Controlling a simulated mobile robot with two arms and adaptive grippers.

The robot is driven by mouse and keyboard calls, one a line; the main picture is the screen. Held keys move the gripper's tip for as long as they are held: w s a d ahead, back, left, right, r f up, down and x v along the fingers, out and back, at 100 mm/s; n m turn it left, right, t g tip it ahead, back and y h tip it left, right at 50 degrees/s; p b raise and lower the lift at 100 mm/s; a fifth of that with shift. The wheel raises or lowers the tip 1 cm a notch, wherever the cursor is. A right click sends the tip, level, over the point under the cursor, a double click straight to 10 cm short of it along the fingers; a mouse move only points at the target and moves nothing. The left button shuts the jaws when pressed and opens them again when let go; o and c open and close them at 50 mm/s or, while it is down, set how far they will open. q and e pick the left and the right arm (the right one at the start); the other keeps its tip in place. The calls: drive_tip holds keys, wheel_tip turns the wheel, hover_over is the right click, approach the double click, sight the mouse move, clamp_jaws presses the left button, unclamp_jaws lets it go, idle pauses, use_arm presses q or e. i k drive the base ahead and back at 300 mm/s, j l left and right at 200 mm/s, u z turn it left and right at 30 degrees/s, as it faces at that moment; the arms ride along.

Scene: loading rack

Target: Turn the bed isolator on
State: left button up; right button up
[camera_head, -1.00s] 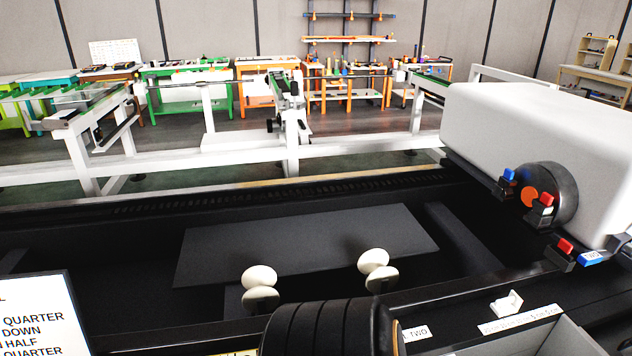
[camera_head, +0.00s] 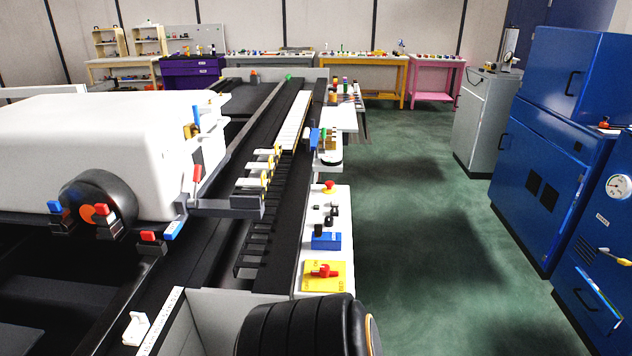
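A red rotary switch handle (camera_head: 323,270) sits on a yellow plate (camera_head: 313,286) at the near end of a white control panel (camera_head: 342,222). Lettering on the plate is too small to read fully, though part of it looks like "BED". The handle appears to lie roughly across the plate; its exact setting cannot be told. Neither of my grippers is in view.
Behind the plate are a blue box (camera_head: 326,241), black knobs and a red mushroom button (camera_head: 329,186). A white machine head (camera_head: 95,150) with colored levers stands left. Blue cabinets (camera_head: 545,150) stand right. The green floor between is clear.

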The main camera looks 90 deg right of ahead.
sight(325, 271)
drive_tip(key=z, duration=0.9)
drive_tip(key=j+z, duration=0.1)
drive_tip(key=z, duration=1.3)
drive_tip(key=k+z, duration=0.1)
drive_tip(key=z, duration=0.35)
